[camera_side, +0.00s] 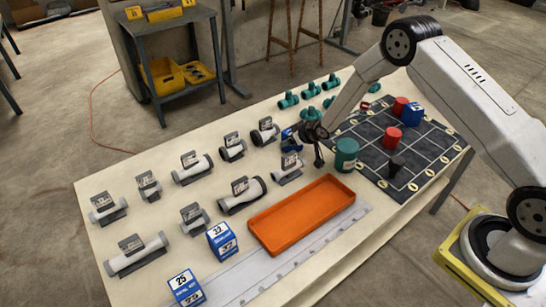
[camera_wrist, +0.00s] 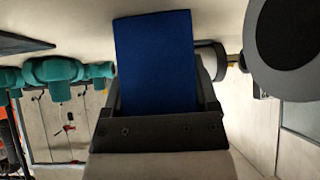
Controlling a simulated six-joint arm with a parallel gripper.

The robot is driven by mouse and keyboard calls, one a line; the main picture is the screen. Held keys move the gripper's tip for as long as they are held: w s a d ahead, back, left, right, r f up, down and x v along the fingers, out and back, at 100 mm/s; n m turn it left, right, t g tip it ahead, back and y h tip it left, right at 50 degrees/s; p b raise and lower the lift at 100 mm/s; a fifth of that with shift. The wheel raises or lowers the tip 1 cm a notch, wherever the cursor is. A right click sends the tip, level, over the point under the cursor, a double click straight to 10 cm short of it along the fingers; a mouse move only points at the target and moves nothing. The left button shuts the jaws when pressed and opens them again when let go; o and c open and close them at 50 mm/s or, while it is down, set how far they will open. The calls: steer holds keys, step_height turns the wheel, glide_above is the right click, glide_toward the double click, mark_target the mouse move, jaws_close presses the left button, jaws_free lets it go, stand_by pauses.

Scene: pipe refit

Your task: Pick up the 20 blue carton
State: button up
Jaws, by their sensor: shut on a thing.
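A blue carton (camera_wrist: 155,62) fills the upper middle of the wrist view, showing a plain blue face. My gripper (camera_wrist: 158,130) is shut on it. In the side view my gripper (camera_side: 313,132) is at the back middle of the table, between the teal fittings and the grey pipes. The held carton shows there as a small blue patch (camera_side: 289,141), partly hidden by my gripper. Its number cannot be read, and I cannot tell whether it touches the table. Two other blue cartons, marked 22 (camera_side: 222,241) and 25 (camera_side: 186,288), stand at the front left.
An orange tray (camera_side: 262,235) lies in the middle front. Several pipes in holders (camera_side: 193,169) cover the left. Teal fittings (camera_side: 311,90) stand at the back.

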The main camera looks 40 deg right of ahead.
steer(key=shift+r, duration=0.1)
steer(key=shift+r, duration=1.6)
steer(key=s+a+f+v, duration=0.1)
steer(key=s+f+v, duration=0.1)
steer(key=v, duration=1.4)
steer(key=shift+s+a+r, duration=0.15)
steer(key=shift+s+a, duration=0.2)
steer(key=shift+a, duration=0.05)
